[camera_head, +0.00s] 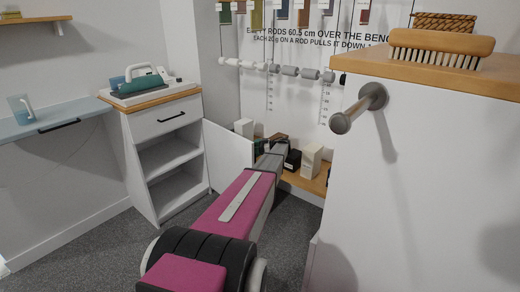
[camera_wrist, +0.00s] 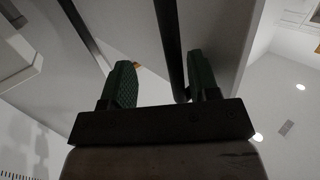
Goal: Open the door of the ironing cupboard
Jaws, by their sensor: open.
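The ironing cupboard (camera_head: 160,129) is a white cabinet at the left with a wooden top, a drawer and open shelves below. Its white door (camera_head: 228,153) stands swung out from the cabinet's right front edge, leaving the shelves in view. My gripper (camera_head: 270,148) is at the door's free right edge, partly hidden by my arm. In the wrist view my gripper (camera_wrist: 162,78) is open, with a green finger on each side. A dark bar (camera_wrist: 167,42), seemingly the door handle, runs between the fingers, close to the right one. I cannot tell whether they touch.
A green and white iron (camera_head: 142,82) lies on the cupboard top. A blue shelf (camera_head: 65,124) with a mug is at far left. Boxes stand on a low wooden bench (camera_head: 303,183) behind my gripper. A tall white unit (camera_head: 430,180) with a protruding peg blocks the right. Grey floor shows between.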

